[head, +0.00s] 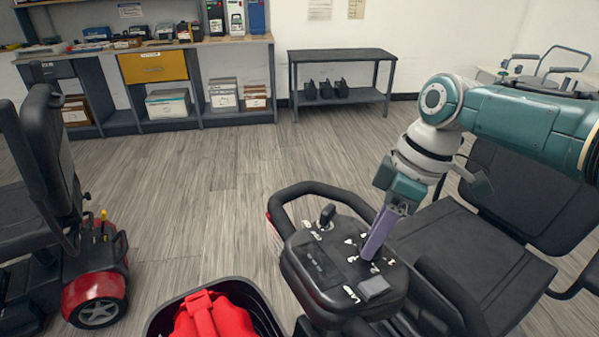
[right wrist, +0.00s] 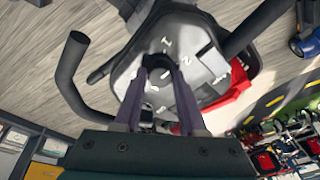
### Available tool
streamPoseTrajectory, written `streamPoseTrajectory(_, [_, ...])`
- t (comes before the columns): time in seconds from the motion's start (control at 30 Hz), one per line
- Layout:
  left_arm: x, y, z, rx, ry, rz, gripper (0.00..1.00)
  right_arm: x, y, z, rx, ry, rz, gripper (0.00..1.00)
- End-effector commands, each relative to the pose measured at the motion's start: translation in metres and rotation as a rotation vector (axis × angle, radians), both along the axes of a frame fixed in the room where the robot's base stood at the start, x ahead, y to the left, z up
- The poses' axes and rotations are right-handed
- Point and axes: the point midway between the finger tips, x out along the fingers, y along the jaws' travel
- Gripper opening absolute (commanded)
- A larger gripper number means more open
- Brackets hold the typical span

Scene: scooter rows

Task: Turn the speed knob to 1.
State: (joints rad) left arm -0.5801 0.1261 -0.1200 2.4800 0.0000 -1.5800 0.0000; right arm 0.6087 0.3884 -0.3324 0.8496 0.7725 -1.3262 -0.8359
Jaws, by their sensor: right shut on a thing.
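The scooter's black control panel (head: 318,262) is at the lower middle of the head view, with white numbers printed around the speed knob. My right gripper (head: 371,250) comes down onto the panel with its purple fingers among the numbers. In the head view the fingers hide the knob. In the right wrist view the dark speed knob (right wrist: 158,62) sits between the fingertips of my right gripper (right wrist: 157,76), which is shut on it. The number 1 (right wrist: 165,43) shows just beyond the knob, with 2 beside it. I cannot tell where the knob's pointer stands. My left gripper is not in view.
A black handlebar loop (head: 300,189) rises behind the panel, and a black seat (head: 470,255) is to its right. A basket with a red item (head: 212,316) is at the front. Another scooter (head: 95,285) stands at left. Open floor lies between.

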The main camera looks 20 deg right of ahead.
Motion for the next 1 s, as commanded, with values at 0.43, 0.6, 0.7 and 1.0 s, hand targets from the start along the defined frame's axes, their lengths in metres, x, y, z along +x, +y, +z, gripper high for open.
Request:
streamPoseTrajectory(0.43, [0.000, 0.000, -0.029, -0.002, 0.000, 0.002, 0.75, 0.000, -0.002, -0.003, 0.004, -0.060, 0.377, 0.00])
streamPoseTrajectory(0.6, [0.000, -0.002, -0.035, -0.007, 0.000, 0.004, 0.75, 0.001, -0.002, -0.002, 0.005, -0.076, 0.472, 0.00])
streamPoseTrajectory(0.7, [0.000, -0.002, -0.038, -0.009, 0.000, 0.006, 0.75, 0.000, -0.002, -0.002, 0.007, -0.081, 0.512, 0.00])
streamPoseTrajectory(1.0, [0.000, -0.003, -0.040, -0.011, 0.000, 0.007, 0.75, 0.000, -0.002, -0.001, 0.006, -0.088, 0.568, 0.00])
